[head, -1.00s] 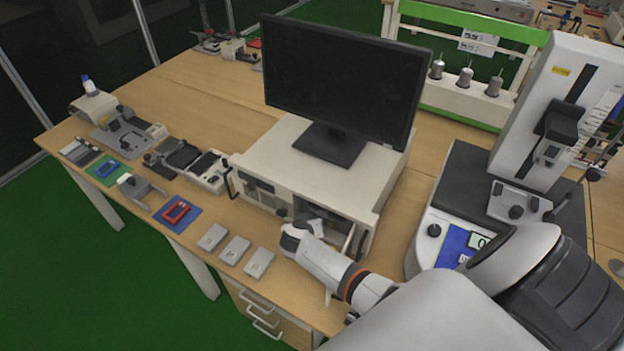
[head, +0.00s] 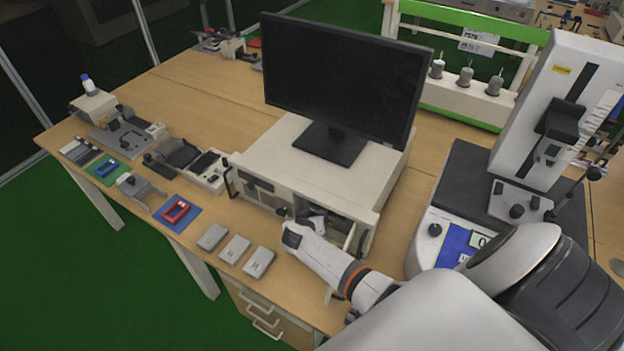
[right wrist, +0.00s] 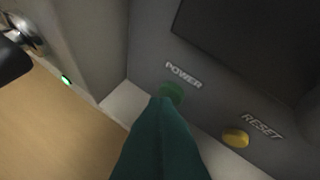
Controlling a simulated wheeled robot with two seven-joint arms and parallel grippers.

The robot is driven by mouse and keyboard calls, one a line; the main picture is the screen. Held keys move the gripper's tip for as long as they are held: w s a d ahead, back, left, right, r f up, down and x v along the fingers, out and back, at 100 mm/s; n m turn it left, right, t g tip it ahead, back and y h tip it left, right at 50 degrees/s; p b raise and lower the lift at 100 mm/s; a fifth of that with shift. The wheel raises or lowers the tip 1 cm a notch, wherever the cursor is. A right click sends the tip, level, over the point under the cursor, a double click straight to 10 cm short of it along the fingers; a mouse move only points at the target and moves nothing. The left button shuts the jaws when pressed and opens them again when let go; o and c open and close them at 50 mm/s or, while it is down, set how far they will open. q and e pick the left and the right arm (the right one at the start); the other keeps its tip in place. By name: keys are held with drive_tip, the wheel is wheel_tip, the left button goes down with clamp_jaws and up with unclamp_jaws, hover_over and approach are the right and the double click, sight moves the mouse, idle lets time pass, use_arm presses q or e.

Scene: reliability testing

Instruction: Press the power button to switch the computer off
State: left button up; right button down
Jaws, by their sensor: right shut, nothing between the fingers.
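The computer is a beige case (head: 268,160) under a black-screened monitor (head: 345,80). Its front has an open recess at the right. My right gripper reaches into this recess, and its fingertips are hidden in the head view. In the right wrist view my right gripper (right wrist: 163,103) is shut and empty, with its teal fingertips at the lower edge of the green power button (right wrist: 172,92). The fingers cover part of the button. I cannot tell whether they touch it or whether it is pressed in. My left gripper is not in view.
A yellow reset button (right wrist: 236,138) sits right of the power button. A small green light (right wrist: 66,80) glows at the left in the right wrist view. Three grey blocks (head: 235,249) lie in front of the case. A testing machine (head: 545,130) stands at the right.

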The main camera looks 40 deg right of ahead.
idle(0.3)
drive_tip(key=shift+s+a, duration=0.15)
drive_tip(key=shift+a, duration=0.25)
drive_tip(key=shift+s+a, duration=0.4)
drive_tip(key=shift+a, duration=0.55)
drive_tip(key=shift+s+a, duration=0.4)
drive_tip(key=shift+a, duration=0.5)
drive_tip(key=shift+s+a, duration=0.4)
drive_tip(key=shift+a, duration=0.55)
